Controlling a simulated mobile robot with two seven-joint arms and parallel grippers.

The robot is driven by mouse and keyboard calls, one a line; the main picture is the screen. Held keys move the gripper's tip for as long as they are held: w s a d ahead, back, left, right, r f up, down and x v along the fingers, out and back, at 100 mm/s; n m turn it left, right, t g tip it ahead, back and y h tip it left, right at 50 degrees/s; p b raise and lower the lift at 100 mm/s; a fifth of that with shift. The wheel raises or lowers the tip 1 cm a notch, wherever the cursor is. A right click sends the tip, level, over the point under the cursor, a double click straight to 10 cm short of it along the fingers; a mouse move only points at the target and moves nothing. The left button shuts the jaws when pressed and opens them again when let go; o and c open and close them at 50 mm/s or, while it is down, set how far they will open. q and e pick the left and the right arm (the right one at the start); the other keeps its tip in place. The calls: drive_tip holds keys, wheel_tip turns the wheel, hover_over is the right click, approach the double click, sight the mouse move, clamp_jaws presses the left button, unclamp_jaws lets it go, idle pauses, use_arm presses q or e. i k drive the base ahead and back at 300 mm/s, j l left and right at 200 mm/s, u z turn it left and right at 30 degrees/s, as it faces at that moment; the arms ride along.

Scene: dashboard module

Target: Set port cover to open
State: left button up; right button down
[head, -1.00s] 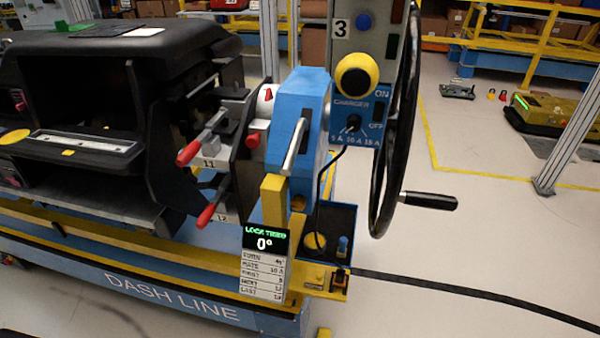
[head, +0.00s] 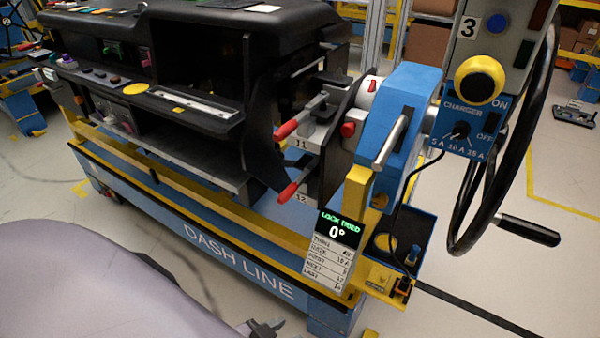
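The black dashboard module (head: 215,45) sits on the blue and yellow stand at the upper left. Its face carries several small buttons and coloured parts at the left end. I cannot pick out the port cover for certain at this size, nor tell its state. A large grey-purple smooth part, which seems to be my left arm, fills the lower left corner. Small dark finger-like parts beside it at the bottom edge look like my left gripper (head: 262,328), cut off by the frame and well below the dashboard. Whether it is open is unclear. My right gripper is not in view.
The blue stand rail (head: 215,245) marked DASH LINE runs along the front. Red-tipped clamp levers (head: 287,129), a blue pivot housing (head: 400,125), a charger panel (head: 468,125) and a black handwheel (head: 480,205) crowd the right end. Open floor lies in front.

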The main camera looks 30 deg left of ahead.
sight(66, 58)
drive_tip(key=u, duration=1.9)
